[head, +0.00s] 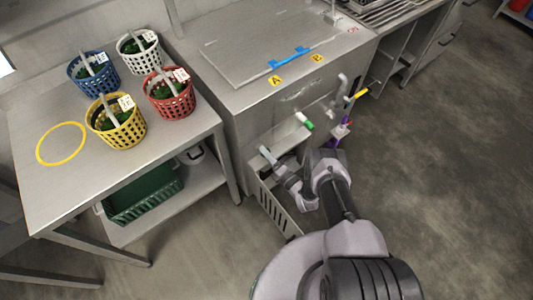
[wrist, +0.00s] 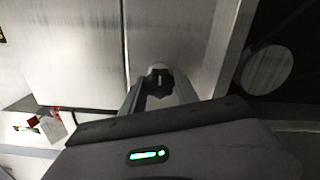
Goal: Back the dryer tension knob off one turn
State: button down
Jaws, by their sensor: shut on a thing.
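The dark lobed tension knob (wrist: 160,83) sits on a pale metal face in the middle of the wrist view, with a light mark at its centre. My gripper (wrist: 159,91) is shut on the knob, one finger on each side. In the head view my gripper (head: 267,156) is low at the front of the steel machine (head: 255,115). The knob cannot be made out there.
A green-tipped handle (head: 304,121) and a yellow-tipped handle (head: 357,95) stick out from the machine front. On the left, a steel table (head: 85,190) bears several coloured baskets, with a green crate (head: 145,198) below. Open floor lies at right.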

jog(key=n, duration=0.4)
jog(key=shift+n, duration=0.4)
dwell(0.4)
jog(key=c, duration=0.9)
grip_release()
jog(key=p+v, duration=0.1)
jog(key=v, duration=1.6)
jog(key=shift+s+d, duration=0.2)
